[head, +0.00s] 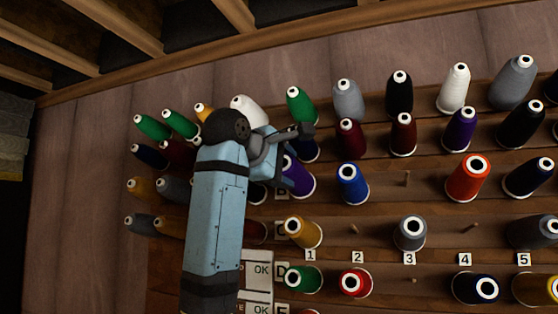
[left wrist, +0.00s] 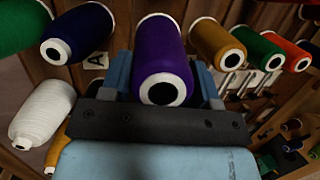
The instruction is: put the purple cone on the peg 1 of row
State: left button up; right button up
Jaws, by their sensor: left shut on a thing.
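The purple cone (head: 300,180) is in column 1 in the head view, below a dark blue cone and above a gold cone. It fills the middle of the left wrist view (left wrist: 162,50), its white-rimmed end toward the camera. My left gripper (left wrist: 163,82) is shut on it, one blue finger on each side. In the head view my left gripper (head: 283,166) partly covers the cone. I cannot tell whether the cone sits on a peg or is held clear of the wall. My right gripper is not in view.
A gold cone (head: 303,232) and a dark blue cone (head: 307,149) are close by in column 1. A blue cone (head: 352,184) stands to the right. Bare pegs show at column 2 (head: 355,230) and column 3 (head: 407,178). Many cones crowd the wall.

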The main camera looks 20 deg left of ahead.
pick_arm(q)
jog(key=w, duration=0.2)
jog(key=shift+w+f, duration=0.3)
jog(key=shift+x, duration=0.8)
jog(key=shift+w+a, duration=0.1)
jog(key=shift+w, duration=0.15)
jog(key=shift+f, duration=0.2)
jog(key=o, duration=0.9)
jog(key=shift+s, duration=0.1)
jog(key=shift+o, duration=0.2)
jog(key=shift+r, duration=0.15)
